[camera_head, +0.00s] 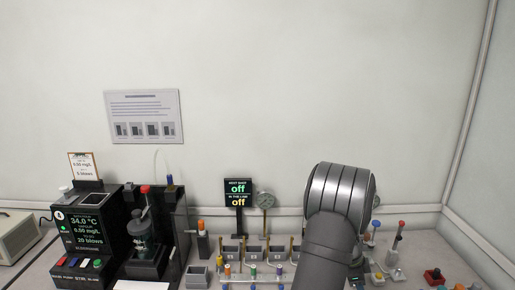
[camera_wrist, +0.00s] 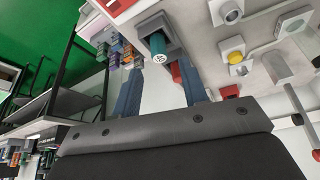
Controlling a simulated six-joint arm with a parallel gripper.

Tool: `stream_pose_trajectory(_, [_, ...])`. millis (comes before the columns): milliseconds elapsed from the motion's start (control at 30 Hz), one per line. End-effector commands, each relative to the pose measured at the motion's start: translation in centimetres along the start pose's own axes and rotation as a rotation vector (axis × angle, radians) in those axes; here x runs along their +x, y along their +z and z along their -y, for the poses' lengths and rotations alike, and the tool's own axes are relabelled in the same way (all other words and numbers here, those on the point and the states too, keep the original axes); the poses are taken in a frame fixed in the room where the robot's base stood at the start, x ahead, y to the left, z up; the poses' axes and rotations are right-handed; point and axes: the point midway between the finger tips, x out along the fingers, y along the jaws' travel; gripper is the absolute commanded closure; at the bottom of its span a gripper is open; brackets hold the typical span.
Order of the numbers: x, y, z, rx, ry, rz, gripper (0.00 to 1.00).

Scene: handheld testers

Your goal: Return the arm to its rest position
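My arm (camera_head: 335,215) rises from the bottom of the head view, right of centre, with its thick grey ringed joint uppermost. My gripper (camera_wrist: 159,70) shows in the wrist view as two bluish fingers standing apart, with pale surface visible between them. It is open, and I see nothing held. A teal cylinder (camera_wrist: 158,45) in a grey holder shows beyond the fingertips; it looks apart from them, though the distance is hard to judge. In the head view the gripper is hidden or out of frame.
A black tester with displays (camera_head: 86,235) stands at left on the bench. An off/off sign (camera_head: 238,193) and a rack of coloured-top items stand at centre. Knobs and a red button box (camera_head: 434,276) lie at right. The wrist view shows dark shelving (camera_wrist: 70,100).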

Motion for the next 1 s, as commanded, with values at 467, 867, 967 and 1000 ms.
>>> stream_pose_trajectory(467, [-0.8, -3.0, -1.2, 0.006, 0.0, 0.0, 0.6])
stream_pose_trajectory(867, [-2.9, -8.5, -6.6, 0.004, 0.0, -0.001, 0.6])
stream_pose_trajectory(967, [-3.4, -10.0, -7.9, 0.005, -0.001, -0.001, 0.6])
stream_pose_trajectory(1000, [-3.6, -10.5, -8.4, 0.005, 0.0, -0.001, 0.6])
